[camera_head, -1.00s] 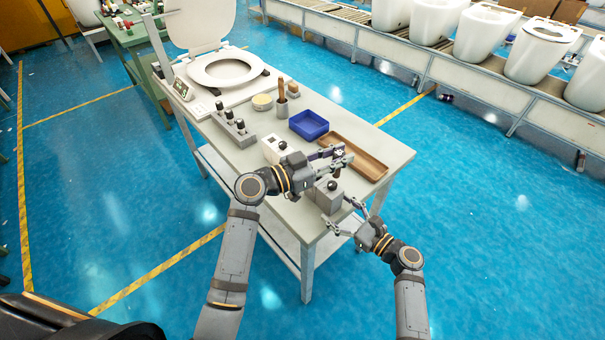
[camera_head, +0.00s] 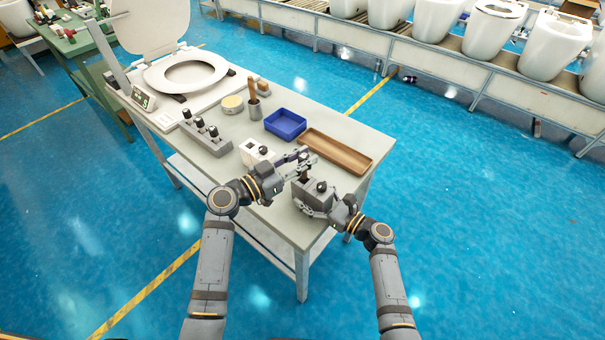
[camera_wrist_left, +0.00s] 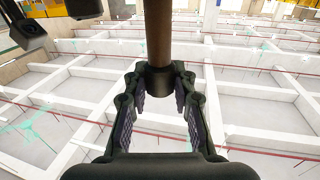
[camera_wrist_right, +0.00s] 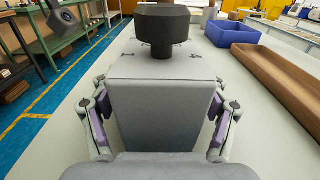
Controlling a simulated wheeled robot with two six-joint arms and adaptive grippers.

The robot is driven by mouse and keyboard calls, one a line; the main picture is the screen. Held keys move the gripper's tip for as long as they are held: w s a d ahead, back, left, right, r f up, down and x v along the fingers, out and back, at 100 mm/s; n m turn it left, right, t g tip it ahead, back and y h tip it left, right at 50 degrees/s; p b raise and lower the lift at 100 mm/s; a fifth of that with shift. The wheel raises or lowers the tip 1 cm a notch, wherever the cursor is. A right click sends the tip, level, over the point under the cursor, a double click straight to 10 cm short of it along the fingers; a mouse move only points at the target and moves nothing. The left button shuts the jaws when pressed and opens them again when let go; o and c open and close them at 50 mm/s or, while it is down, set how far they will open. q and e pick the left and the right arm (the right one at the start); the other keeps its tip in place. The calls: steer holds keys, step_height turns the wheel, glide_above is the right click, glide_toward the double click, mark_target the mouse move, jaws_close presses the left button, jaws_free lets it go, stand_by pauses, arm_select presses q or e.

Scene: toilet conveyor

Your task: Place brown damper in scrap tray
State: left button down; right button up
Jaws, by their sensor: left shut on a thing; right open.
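My left gripper (camera_head: 304,156) is shut on a damper, with a brown rod (camera_wrist_left: 158,38) and black collar between the fingertips in the left wrist view. It is above the near part of the table. My right gripper (camera_wrist_right: 162,105) is open, its fingers on either side of a grey block (camera_wrist_right: 155,115) with a black knob (camera_wrist_right: 163,28); I cannot tell whether they touch it. The block also shows in the head view (camera_head: 312,193). A blue tray (camera_head: 285,124) and a long brown tray (camera_head: 337,150) lie beyond the grippers. I cannot tell which is the scrap tray.
A white block with a black knob (camera_head: 255,152) stands left of my left gripper.

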mark_target(303, 178)
arm_select(q)
steer(key=shift+f+b, duration=0.3)
steer(key=shift+f, duration=2.1)
arm_select(e)
steer(key=shift+f, duration=0.3)
arm_select(q)
steer(key=shift+f+b, duration=0.25)
steer(key=shift+b, duration=0.2)
arm_select(e)
steer(key=shift+f, duration=0.45)
arm_select(q)
steer(key=c, duration=1.1)
jaws_free()
arm_select(e)
steer(key=shift+r, duration=0.1)
arm_select(q)
steer(key=shift+r, duration=0.1)
